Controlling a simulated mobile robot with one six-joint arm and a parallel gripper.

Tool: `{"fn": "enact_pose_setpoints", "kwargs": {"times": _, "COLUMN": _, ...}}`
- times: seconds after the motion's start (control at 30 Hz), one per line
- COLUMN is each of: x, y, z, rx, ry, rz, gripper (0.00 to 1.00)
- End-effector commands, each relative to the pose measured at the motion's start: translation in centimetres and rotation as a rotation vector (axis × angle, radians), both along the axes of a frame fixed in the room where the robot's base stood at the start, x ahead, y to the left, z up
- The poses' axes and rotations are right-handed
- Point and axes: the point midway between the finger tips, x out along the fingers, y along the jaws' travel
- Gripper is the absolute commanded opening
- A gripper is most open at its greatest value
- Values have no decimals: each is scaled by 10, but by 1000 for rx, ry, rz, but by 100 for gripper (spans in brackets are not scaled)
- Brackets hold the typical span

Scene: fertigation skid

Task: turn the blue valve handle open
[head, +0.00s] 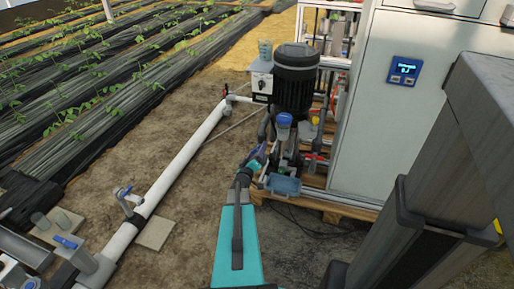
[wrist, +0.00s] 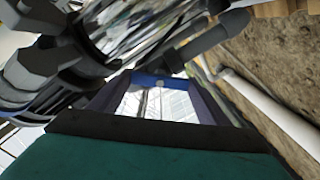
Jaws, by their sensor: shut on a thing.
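The blue valve handle (wrist: 158,81) shows in the wrist view as a short blue bar with a pale round spot at its middle. It lies across the gap between the fingertips of my gripper (wrist: 160,85), which is shut on it. In the head view my gripper (head: 254,160) reaches the pipework at the front of the skid, just left of the pump's lower fittings. There the fingers and my forearm largely hide the handle, and its angle to the pipe cannot be told.
A dark pump motor (head: 296,75) stands above the pipework, beside a grey control cabinet (head: 390,110). A blue-capped part (head: 284,120) and a blue-grey tray (head: 283,185) are close to my gripper. A white pipe (head: 185,160) runs along the soil at left.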

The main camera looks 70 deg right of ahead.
Motion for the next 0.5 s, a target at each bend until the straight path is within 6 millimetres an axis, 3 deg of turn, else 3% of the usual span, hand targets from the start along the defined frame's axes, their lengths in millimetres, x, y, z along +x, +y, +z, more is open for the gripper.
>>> {"fn": "enact_pose_setpoints", "kwargs": {"times": 0.5, "x": -1, "y": 0, "z": 2, "rx": -12, "ry": 265, "rz": -2, "gripper": 48}}
